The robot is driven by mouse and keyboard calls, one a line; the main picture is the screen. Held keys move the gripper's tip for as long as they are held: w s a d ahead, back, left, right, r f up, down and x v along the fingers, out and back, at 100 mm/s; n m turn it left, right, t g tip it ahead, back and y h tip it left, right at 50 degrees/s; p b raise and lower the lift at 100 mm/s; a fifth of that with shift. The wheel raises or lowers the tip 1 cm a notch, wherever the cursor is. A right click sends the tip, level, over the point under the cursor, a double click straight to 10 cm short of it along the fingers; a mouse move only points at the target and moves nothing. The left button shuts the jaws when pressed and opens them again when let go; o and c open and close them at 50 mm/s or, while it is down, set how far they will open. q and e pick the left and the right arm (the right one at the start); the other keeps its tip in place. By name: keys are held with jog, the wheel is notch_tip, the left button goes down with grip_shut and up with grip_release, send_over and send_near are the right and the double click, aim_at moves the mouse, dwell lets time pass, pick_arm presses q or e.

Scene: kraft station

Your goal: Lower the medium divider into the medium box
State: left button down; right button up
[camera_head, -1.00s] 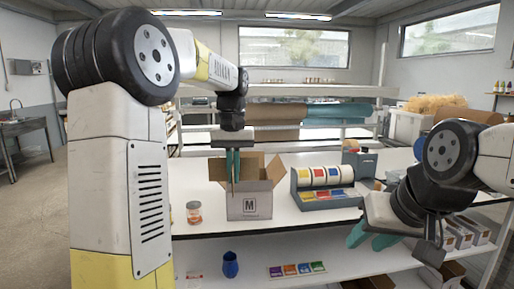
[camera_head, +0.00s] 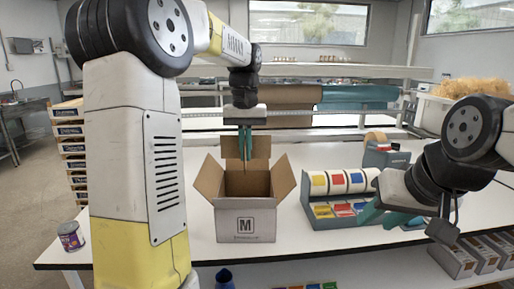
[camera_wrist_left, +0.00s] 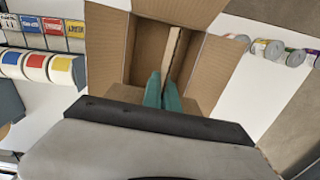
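The medium box (camera_head: 246,222), cardboard with an "M" label, stands upright on the white table with its flaps open. My left gripper (camera_head: 245,158) points down over the box opening, in front of the raised back flap. In the left wrist view its teal fingers (camera_wrist_left: 163,90) are close together on a thin cardboard sheet seen edge-on, the medium divider (camera_wrist_left: 174,48). The divider stands out over the open box (camera_wrist_left: 205,73); how deep it reaches is unclear. My right gripper (camera_head: 385,214) is open and empty at the right, beside the label dispenser.
A grey dispenser (camera_head: 333,222) with coloured label rolls stands right of the box. A tape dispenser (camera_head: 386,157) is behind it. A can (camera_head: 70,237) stands at the table's left edge. Small cans (camera_wrist_left: 267,49) show in the wrist view. A shelf (camera_head: 310,272) lies below the tabletop.

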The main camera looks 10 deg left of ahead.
pick_arm(q)
jog(key=shift+f, duration=10.05)
jog(key=c, duration=1.6)
grip_release()
jog(key=shift+r, duration=0.1)
jog(key=shift+r, duration=6.95)
